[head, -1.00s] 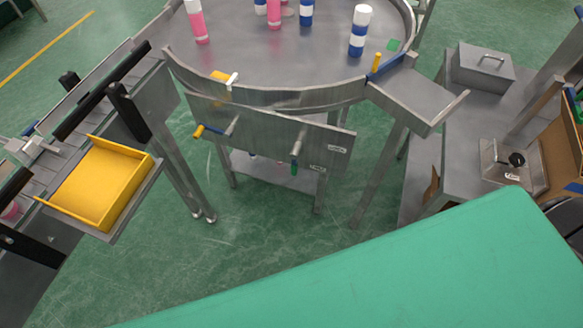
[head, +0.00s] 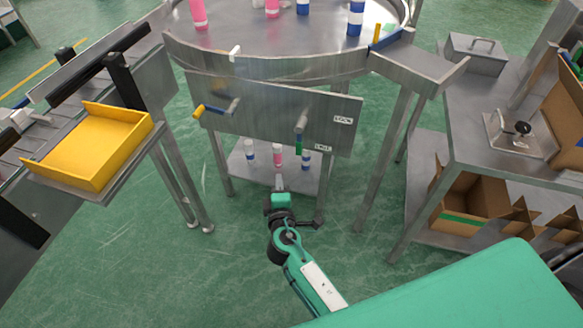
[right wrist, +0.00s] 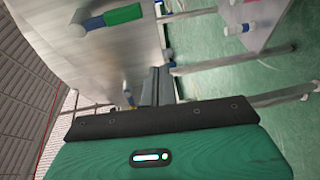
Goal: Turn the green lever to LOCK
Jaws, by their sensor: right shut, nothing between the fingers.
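The green lever (head: 297,147) hangs from a metal shaft on the front panel (head: 255,115) of the round table, its grip pointing down. The upper label beside it (head: 343,120) seems to read LOCK; a second label (head: 323,147) sits lower, closer to the grip. In the right wrist view the green lever (right wrist: 122,14) shows at the upper left, apart from the fingers. My right gripper (head: 279,183) is below and slightly left of the lever, in front of the lower shelf. Its fingers (right wrist: 157,85) are shut and empty. My left gripper is not in view.
A yellow-handled lever (head: 199,111) is left on the same panel. Pink and blue-white bottles stand on the round table (head: 290,40) and several on the lower shelf (head: 240,168). A yellow tray (head: 90,150) is at left; a workbench (head: 470,130) is at right.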

